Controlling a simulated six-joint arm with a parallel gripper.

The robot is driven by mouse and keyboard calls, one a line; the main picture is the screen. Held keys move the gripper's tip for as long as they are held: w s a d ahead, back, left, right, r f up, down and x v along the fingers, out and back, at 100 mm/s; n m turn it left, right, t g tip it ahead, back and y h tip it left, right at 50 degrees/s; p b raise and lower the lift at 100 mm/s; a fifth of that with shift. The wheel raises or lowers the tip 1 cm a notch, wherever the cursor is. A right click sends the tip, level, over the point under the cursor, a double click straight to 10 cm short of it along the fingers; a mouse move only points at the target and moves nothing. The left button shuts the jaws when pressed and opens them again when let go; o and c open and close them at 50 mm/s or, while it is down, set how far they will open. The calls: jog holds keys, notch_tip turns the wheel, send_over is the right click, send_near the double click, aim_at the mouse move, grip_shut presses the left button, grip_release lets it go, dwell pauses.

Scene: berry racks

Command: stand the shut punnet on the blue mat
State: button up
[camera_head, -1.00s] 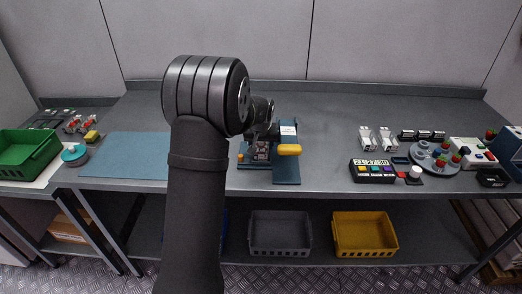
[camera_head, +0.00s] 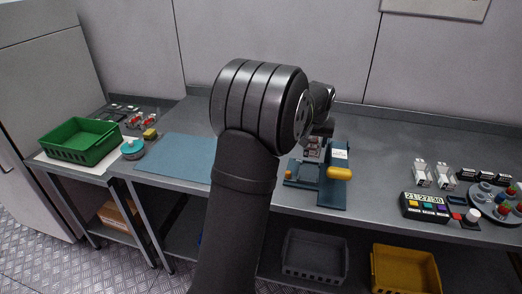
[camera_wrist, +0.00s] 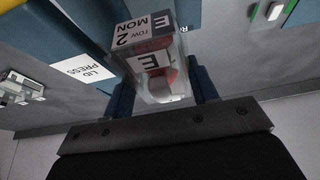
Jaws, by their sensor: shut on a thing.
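A clear punnet (camera_wrist: 158,78) with white labels reading "ROW 2", "E" and "MON" and red contents sits between the blue fingers of my gripper (camera_wrist: 162,88) in the wrist view. The gripper is shut on it. In the head view the punnet (camera_head: 314,148) shows small, above the base of the blue lid press, partly hidden by my wrist. Whether its lid is fully seated I cannot tell. The blue mat (camera_head: 185,156) lies flat and bare on the bench to the left; my arm covers its right end.
The lid press (camera_head: 333,195) with a yellow handle stands close beside the punnet. A green crate (camera_head: 80,143), a teal-topped round item (camera_head: 133,148) and a yellow sponge-like block (camera_head: 150,133) are left of the mat.

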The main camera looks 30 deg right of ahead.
jog(key=w+a, duration=0.6)
jog(key=a, duration=0.4)
jog(key=w+a, duration=0.7)
jog(key=a, duration=0.3)
jog(key=w+a+f, duration=0.2)
jog(key=w, duration=0.1)
jog(key=w+a+f, duration=0.4)
jog(key=w, duration=0.1)
jog(key=shift+w+f, duration=0.2)
jog(key=shift+w, duration=0.15)
jog(key=shift+w+a+f, duration=0.25)
jog(key=shift+f, duration=1.95)
jog(key=shift+f, duration=0.2)
jog(key=o, duration=1)
jog(key=shift+r, duration=0.15)
